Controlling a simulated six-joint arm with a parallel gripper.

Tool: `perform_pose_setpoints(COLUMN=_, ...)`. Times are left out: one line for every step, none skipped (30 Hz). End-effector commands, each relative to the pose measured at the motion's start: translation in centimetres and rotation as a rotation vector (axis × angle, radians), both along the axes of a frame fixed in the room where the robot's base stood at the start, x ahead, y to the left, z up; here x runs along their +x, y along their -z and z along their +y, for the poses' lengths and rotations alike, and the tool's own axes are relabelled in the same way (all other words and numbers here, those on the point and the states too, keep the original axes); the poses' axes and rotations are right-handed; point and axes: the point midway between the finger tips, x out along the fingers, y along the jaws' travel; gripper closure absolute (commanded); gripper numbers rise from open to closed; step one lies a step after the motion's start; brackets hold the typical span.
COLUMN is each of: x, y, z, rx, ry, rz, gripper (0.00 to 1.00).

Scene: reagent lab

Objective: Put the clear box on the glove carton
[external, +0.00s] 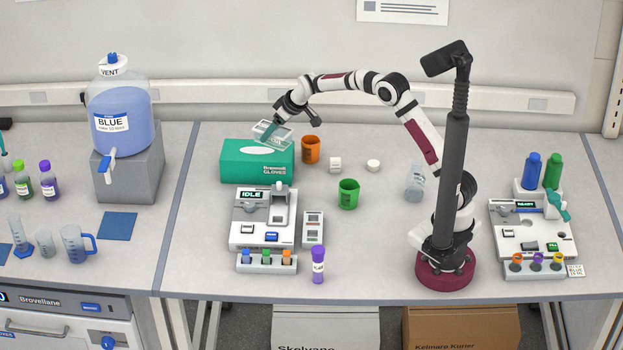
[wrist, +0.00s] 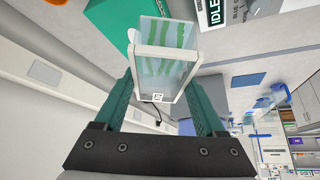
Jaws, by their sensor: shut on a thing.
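The clear box (external: 284,137) is a small see-through box with pale edges. It is held tilted over the right part of the glove carton in the external view. My gripper (external: 270,130) is shut on it. In the wrist view the box (wrist: 165,65) sits between the two teal fingers of my gripper (wrist: 163,84). The glove carton (external: 240,170) is a green box with a white oval on top, lying on the bench; part of it also shows in the wrist view (wrist: 112,20). I cannot tell whether box and carton touch.
An orange beaker (external: 311,150) stands right of the carton, with a green beaker (external: 348,194) farther forward. A white device marked IDLE (external: 262,220) stands in front of the carton. A blue carboy (external: 121,118) on a grey block is at left.

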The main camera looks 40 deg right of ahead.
Motion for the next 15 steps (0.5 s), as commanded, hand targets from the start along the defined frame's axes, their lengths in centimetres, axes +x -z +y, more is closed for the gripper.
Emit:
perform_pose_setpoints(x=0.3, y=-0.8, z=-3.3, rx=0.001, ry=0.059, rz=-0.002, gripper=0.93)
perform_pose_setpoints(x=0.3, y=-1.1, z=-5.1, rx=0.001, ry=0.093, rz=-0.002, gripper=0.93)
perform_pose_setpoints(x=0.3, y=-1.6, z=-7.4, rx=0.0, ry=0.134, rz=-0.003, gripper=0.93)
perform_pose_setpoints(x=0.3, y=-2.0, z=-8.9, rx=-0.001, ry=0.16, rz=-0.002, gripper=0.93)
perform_pose_setpoints(x=0.2, y=-2.2, z=-10.2, rx=0.0, ry=0.184, rz=-0.002, gripper=0.93)
perform_pose_setpoints(x=0.0, y=-2.5, z=-11.8, rx=-0.001, ry=0.212, rz=-0.002, gripper=0.93)
perform_pose_setpoints(x=-0.1, y=-2.8, z=-12.8, rx=-0.001, ry=0.23, rz=-0.002, gripper=0.93)
perform_pose_setpoints(x=-0.2, y=-2.9, z=-13.6, rx=-0.001, ry=0.245, rz=-0.003, gripper=0.93)
perform_pose_setpoints(x=-0.3, y=-3.1, z=-14.4, rx=-0.001, ry=0.262, rz=-0.002, gripper=0.93)
perform_pose_setpoints(x=-0.4, y=-3.2, z=-14.8, rx=-0.001, ry=0.27, rz=-0.002, gripper=0.93)
perform_pose_setpoints(x=-0.4, y=-3.1, z=-15.0, rx=-0.001, ry=0.275, rz=-0.001, gripper=0.93)
perform_pose_setpoints(x=-0.2, y=-2.9, z=-14.9, rx=-0.001, ry=0.279, rz=0.0, gripper=0.93)
perform_pose_setpoints(x=0.0, y=-2.6, z=-14.5, rx=-0.002, ry=0.28, rz=0.001, gripper=0.93)
perform_pose_setpoints(x=0.3, y=-2.1, z=-13.8, rx=-0.001, ry=0.28, rz=0.002, gripper=0.93)
perform_pose_setpoints(x=0.8, y=-1.4, z=-12.7, rx=-0.002, ry=0.278, rz=0.002, gripper=0.93)
